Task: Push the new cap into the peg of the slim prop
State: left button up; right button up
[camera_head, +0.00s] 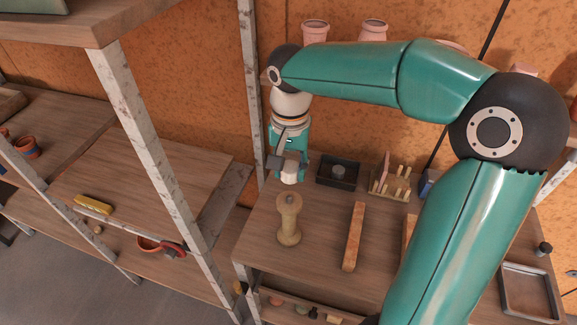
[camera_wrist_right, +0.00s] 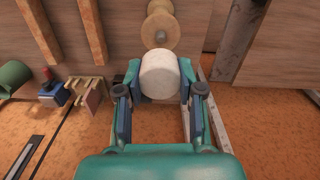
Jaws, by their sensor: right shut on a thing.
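The slim prop (camera_head: 289,222) is a tan, spool-shaped piece standing upright on the wooden shelf top. In the right wrist view its round top (camera_wrist_right: 160,22) shows beyond the cap, with a small dark mark near its middle. My right gripper (camera_head: 288,165) is shut on the new cap (camera_head: 290,175), a short whitish cylinder. In the wrist view the cap (camera_wrist_right: 160,76) sits between both fingers and covers part of the prop's near side. In the head view the cap hangs just above the prop's top, with a small gap. My left gripper is not in view.
A dark tray (camera_head: 326,178) and a peg rack (camera_head: 390,193) stand behind and right of the prop. A wooden bar (camera_head: 354,238) lies to its right. A pale metal post (camera_head: 251,85) rises at the left. Bare shelf surrounds the prop's base.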

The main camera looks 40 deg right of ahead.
aim_at(290, 196)
jog(key=shift+f+b, duration=2.1)
jog(key=shift+f, duration=0.6)
jog(key=shift+a+f, duration=0.1)
jog(key=shift+f, duration=0.15)
jog(key=shift+f, duration=0.35)
jog(key=shift+f, duration=0.9)
dwell(1.2)
dwell(0.3)
jog(key=o, duration=1.2)
jog(key=shift+r, duration=0.1)
